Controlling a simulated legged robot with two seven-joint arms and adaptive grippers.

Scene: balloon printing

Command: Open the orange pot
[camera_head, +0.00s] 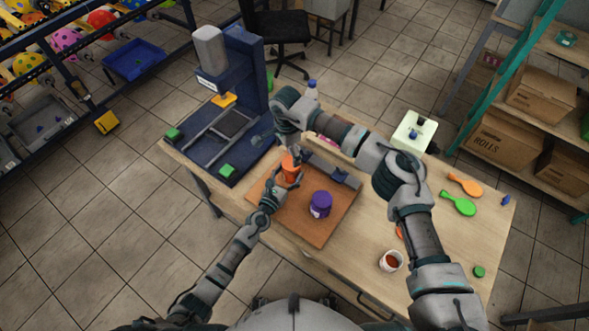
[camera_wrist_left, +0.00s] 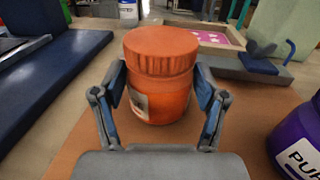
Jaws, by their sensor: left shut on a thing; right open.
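The orange pot (camera_head: 290,172) stands upright on the brown board (camera_head: 318,238). Its ridged orange lid (camera_wrist_left: 161,43) sits on top in the left wrist view, and a pale label shows low on its side. My left gripper (camera_head: 283,183) is shut around the pot's body, with a finger on each side (camera_wrist_left: 161,98) in the left wrist view. The right gripper does not show in the left wrist view.
A purple pot (camera_head: 320,205) stands right of the orange pot. A blue press (camera_head: 232,120) stands at the table's left. A white pot with reddish contents (camera_head: 391,261), a green paddle (camera_head: 459,203) and an orange paddle (camera_head: 465,185) lie to the right. A pale box (camera_head: 415,132) stands behind.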

